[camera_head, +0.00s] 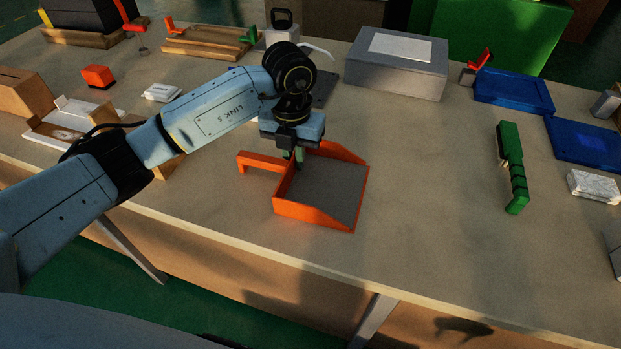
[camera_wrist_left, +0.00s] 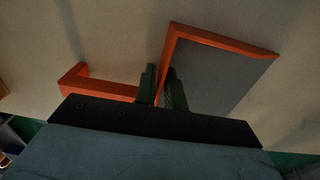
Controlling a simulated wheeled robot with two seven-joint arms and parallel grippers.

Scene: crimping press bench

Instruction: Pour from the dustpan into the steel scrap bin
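The orange dustpan (camera_head: 361,198) with a grey floor is at the middle of the bench, its handle pointing left. I see no scrap in the visible part of its floor. I cannot tell whether the dustpan touches the bench. I cannot make out which container is the steel scrap bin. My right gripper is not in view.
A grey box (camera_head: 395,79) with a white top panel stands behind the dustpan. A green brush (camera_head: 511,165) lies to the right, near blue trays (camera_head: 512,91). A large green container (camera_head: 490,35) stands beyond the bench.

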